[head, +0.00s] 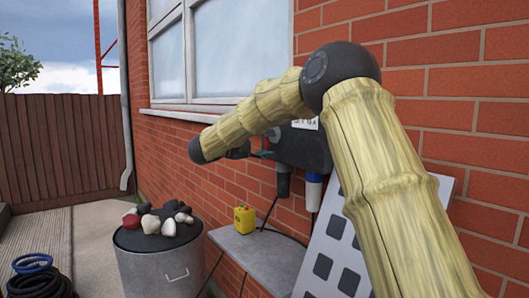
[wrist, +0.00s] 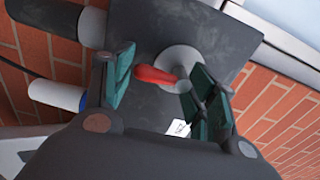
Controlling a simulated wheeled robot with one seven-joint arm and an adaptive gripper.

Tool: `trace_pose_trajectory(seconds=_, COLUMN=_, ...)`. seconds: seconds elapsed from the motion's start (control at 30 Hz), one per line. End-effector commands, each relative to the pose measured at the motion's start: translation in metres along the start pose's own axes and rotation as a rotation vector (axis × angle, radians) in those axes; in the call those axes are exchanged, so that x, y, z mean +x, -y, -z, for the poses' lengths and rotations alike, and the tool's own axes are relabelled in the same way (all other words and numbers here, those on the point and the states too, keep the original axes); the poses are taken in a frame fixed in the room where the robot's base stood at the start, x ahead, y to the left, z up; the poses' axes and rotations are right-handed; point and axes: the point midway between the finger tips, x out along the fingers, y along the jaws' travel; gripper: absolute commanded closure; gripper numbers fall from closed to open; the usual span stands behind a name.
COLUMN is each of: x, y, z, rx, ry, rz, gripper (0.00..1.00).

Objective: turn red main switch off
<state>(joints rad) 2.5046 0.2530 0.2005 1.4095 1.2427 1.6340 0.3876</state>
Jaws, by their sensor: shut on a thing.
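The red main switch (wrist: 155,75) is a red lever on a round grey hub, on the face of a dark grey box (wrist: 150,28). In the wrist view the lever lies roughly across the picture, between the teal fingers of my gripper (wrist: 160,88). My gripper is shut on the lever, with one finger at its left tip and the other by the hub. In the head view the box (head: 312,148) hangs on the brick wall, partly hidden by my arm. My gripper (head: 263,154) is at its left side there, and the lever is mostly hidden.
A dark plug (head: 283,184) and a blue-and-white plug (head: 313,190) hang below the box with cables. A grey bench (head: 262,262) holds a yellow container (head: 244,219). A metal bin (head: 160,272) topped with stones and a white perforated panel (head: 335,240) stand nearby.

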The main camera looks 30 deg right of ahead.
Motion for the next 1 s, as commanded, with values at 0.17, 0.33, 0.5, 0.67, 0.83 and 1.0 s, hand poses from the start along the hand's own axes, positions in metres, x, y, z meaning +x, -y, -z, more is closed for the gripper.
trace_pose_trajectory(seconds=0.17, x=0.0004, y=-0.0138, z=0.0003, rx=0.026, ry=-0.007, rz=-0.01, gripper=0.66)
trace_pose_trajectory(seconds=0.33, x=0.0004, y=-0.0125, z=-0.0001, rx=0.041, ry=-0.007, rz=-0.009, gripper=0.67)
trace_pose_trajectory(seconds=0.5, x=0.0005, y=-0.012, z=-0.0002, rx=0.042, ry=-0.007, rz=-0.009, gripper=0.67)
trace_pose_trajectory(seconds=0.67, x=0.0006, y=-0.0122, z=-0.0001, rx=0.042, ry=-0.007, rz=-0.009, gripper=0.68)
trace_pose_trajectory(seconds=0.83, x=0.0, y=-0.0114, z=-0.0003, rx=0.043, ry=-0.007, rz=-0.009, gripper=0.3)
trace_pose_trajectory(seconds=1.0, x=-0.0011, y=-0.0085, z=-0.0009, rx=0.046, ry=-0.004, rz=-0.01, gripper=0.3)
